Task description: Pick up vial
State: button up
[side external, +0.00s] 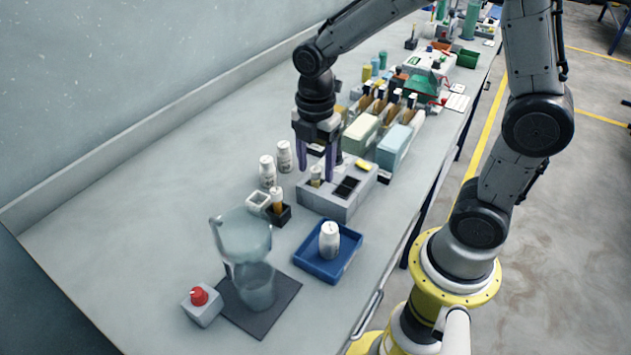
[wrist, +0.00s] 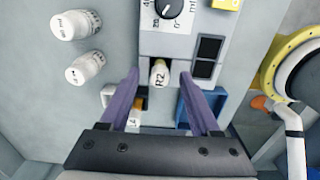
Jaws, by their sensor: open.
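A small vial with a white cap marked R2 (wrist: 159,73) stands in a slot of the grey block device (wrist: 178,45). In the side view this vial (side external: 315,174) and the device (side external: 325,203) are below my gripper (side external: 316,170). In the wrist view my gripper (wrist: 158,78) is open, with one purple finger on each side of the vial's cap. I cannot tell whether either finger touches it. A second, amber vial with a white cap (side external: 277,197) stands in a small black holder (side external: 285,215); it shows partly near the left finger in the wrist view (wrist: 131,117).
Two white bottles (side external: 284,156) (side external: 267,170) stand left of the device. A blue tray (side external: 318,266) with a white bottle, a glass pitcher (side external: 243,240) on a dark mat and a red-button box (side external: 201,306) are nearer. Boxes (side external: 394,146) crowd behind. The table's left is clear.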

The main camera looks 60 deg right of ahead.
jog(key=shift+f, duration=0.8)
grip_shut()
jog(key=shift+r, duration=0.15)
notch_tip(320, 180, up, 28)
dwell(0.3)
dwell(0.4)
